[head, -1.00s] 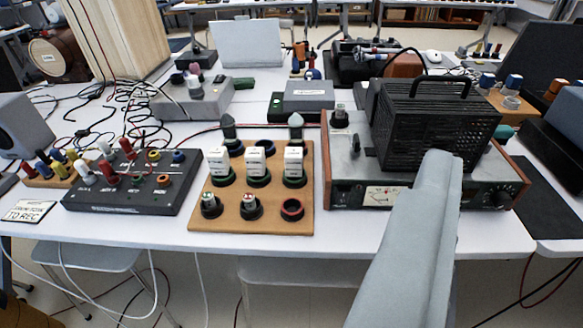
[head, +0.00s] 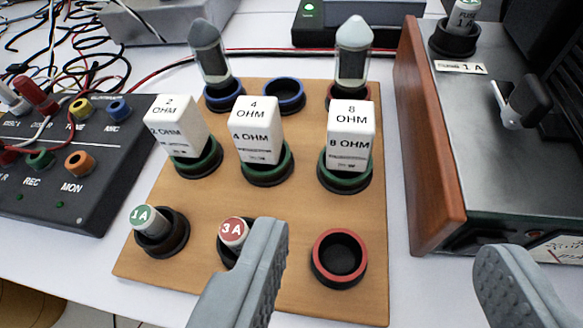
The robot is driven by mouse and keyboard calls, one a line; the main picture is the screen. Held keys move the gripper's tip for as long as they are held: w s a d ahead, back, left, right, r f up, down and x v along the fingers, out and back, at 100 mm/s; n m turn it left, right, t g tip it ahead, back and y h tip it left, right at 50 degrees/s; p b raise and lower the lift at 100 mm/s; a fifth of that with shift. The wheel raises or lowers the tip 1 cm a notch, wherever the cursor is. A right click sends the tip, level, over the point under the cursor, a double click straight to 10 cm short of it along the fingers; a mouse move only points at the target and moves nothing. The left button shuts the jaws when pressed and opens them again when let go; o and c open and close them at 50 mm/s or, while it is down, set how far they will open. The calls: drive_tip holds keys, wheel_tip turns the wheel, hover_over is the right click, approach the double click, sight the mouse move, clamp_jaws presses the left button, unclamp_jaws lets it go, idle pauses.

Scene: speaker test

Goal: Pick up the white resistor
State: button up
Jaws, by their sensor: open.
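Three white block resistors stand upright in green-rimmed sockets across the middle of a wooden board (head: 205,215). They are the 2 OHM resistor (head: 175,128) on the left, the 4 OHM resistor (head: 256,132) in the middle and the 8 OHM resistor (head: 350,138) on the right. My gripper (head: 380,250) is open and empty. The left finger partly hides the socket of the red 3A fuse (head: 232,231).
A green 1A fuse (head: 143,217) and an empty red-rimmed socket (head: 339,258) are at the board's near edge. Two grey-capped glass parts (head: 354,60) stand behind. A black panel (head: 75,185) is at left, a wood-sided metered device (head: 430,150) at right.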

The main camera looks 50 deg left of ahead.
sight(350, 114)
drive_tip(key=shift+s+f+x, duration=0.1)
drive_tip(key=shift+x, duration=3.1)
drive_tip(key=shift+s+f+x, duration=0.15)
drive_tip(key=shift+x, duration=3)
drive_tip(key=shift+w+a+f, duration=0.25)
drive_tip(key=shift+w+a, duration=0.35)
drive_tip(key=shift+w, duration=0.1)
drive_tip(key=shift+w+a+f, duration=0.3)
drive_tip(key=shift+w+a, duration=0.35)
drive_tip(key=shift+x, duration=0.9)
drive_tip(key=c, duration=1.1)
drive_tip(key=shift+r, duration=0.15)
